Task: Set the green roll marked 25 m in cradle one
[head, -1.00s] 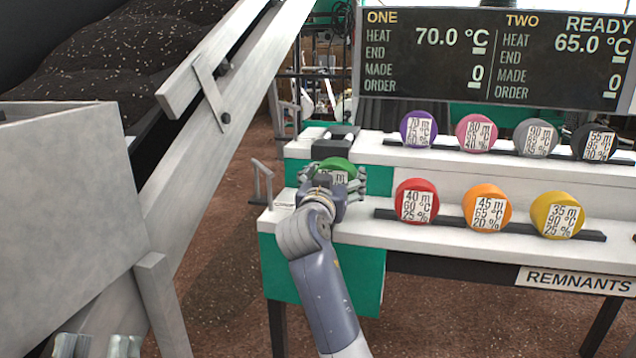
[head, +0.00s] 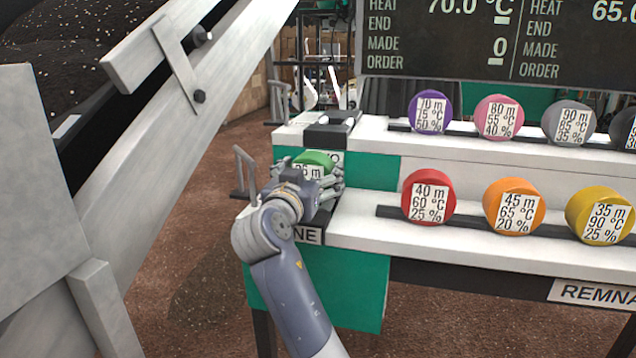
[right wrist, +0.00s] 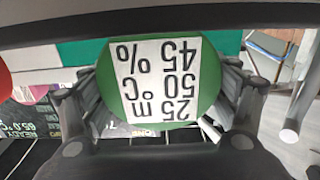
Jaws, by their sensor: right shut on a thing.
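The green roll (head: 318,157) is in my right gripper (head: 308,182), whose fingers are closed around its sides. In the right wrist view the roll (right wrist: 207,88) carries a white label, upside down, reading 25 m, 50 °C, 45 %. The roll is over the left end of the front shelf, above the place marked ONE (head: 307,236). Cradle one itself is mostly hidden by my gripper and arm; a dark part (head: 323,216) shows beside them. I cannot tell whether the roll touches the cradle. My left gripper is out of view.
Red (head: 428,196), orange (head: 514,207) and yellow (head: 600,215) rolls stand on the front shelf to the right. Purple (head: 430,112), pink (head: 499,117) and grey (head: 568,122) rolls stand behind. A thin metal bracket (head: 245,172) rises just left of my gripper.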

